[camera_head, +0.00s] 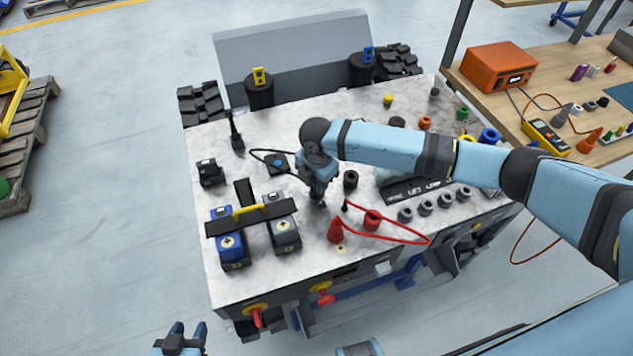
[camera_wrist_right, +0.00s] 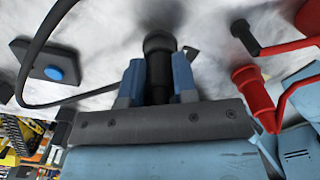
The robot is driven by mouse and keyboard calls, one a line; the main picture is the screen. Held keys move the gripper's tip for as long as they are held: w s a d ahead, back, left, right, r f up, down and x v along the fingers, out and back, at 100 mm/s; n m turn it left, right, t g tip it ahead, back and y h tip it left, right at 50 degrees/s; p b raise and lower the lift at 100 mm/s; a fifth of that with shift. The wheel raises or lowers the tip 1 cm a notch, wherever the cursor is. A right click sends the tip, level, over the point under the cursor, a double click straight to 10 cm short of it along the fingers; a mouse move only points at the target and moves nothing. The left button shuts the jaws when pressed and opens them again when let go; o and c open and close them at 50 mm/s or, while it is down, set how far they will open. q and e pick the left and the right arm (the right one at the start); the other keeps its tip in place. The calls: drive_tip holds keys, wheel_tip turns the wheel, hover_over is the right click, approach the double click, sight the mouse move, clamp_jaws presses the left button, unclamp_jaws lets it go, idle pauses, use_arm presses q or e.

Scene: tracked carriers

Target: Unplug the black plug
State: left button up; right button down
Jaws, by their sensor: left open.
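The black plug (camera_wrist_right: 158,70) stands between the two blue fingers of my right gripper (camera_wrist_right: 158,82) in the right wrist view, with the fingers against its sides. A wider dark round part sits at its far end, against the marbled top; I cannot tell whether it is still seated. A black cable (camera_head: 262,153) loops from a small box with a blue button (camera_head: 278,163) to this gripper. In the head view my right gripper (camera_head: 318,200) points down over the carrier's top and mostly hides the plug. My left gripper (camera_head: 180,340) is open and empty at the bottom edge, off the carrier.
Several grey sockets (camera_head: 425,207) line the right front. A workbench (camera_head: 560,70) stands at the right.

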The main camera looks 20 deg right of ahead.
drive_tip(key=shift+r+p, duration=1.4)
drive_tip(key=shift+r+p, duration=0.5)
drive_tip(key=shift+p, duration=0.1)
wheel_tip(320, 180, up, 3)
drive_tip(key=p, duration=0.3)
drive_tip(key=shift+f, duration=0.2)
drive_tip(key=c, duration=1.8)
unclamp_jaws()
